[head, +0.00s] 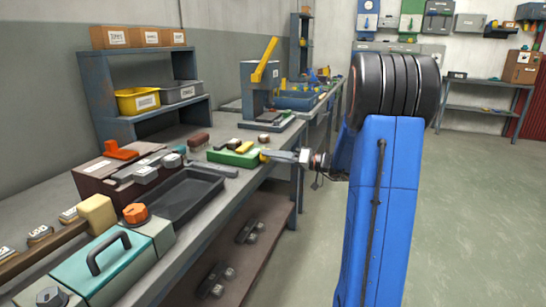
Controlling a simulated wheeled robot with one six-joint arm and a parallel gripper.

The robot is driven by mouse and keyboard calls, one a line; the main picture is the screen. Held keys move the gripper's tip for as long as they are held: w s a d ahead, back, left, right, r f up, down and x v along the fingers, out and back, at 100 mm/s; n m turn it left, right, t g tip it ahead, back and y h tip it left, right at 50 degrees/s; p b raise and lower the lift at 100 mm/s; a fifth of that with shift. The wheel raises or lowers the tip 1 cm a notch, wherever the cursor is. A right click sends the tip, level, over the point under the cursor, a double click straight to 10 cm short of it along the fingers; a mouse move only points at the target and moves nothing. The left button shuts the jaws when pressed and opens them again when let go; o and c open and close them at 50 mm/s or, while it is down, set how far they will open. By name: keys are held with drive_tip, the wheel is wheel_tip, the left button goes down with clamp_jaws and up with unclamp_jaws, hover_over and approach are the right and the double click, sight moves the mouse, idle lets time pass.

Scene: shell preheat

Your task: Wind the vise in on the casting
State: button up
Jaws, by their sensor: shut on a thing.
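A low green fixture (233,158), which looks like the vise, sits on the workbench near its front edge. A yellow piece (243,147) lies on its top; I cannot tell whether this is the casting. My gripper (268,156) reaches in from the right at the bench's edge, level with the fixture. It is shut on a small yellow handle (263,155) at the fixture's right end. The fingers hide part of this handle. The jaw gap and any contact with the casting are too small to make out.
A dark empty tray (186,197) and a teal-lidded box (97,268) stand nearer on the bench. A grey press with a yellow lever (265,62) stands behind the fixture. A shelf with bins (138,101) is at the left. The floor (470,200) at the right is clear.

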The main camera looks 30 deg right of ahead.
idle(0.3)
drive_tip(key=o, duration=1)
drive_tip(key=shift+o, duration=0.2)
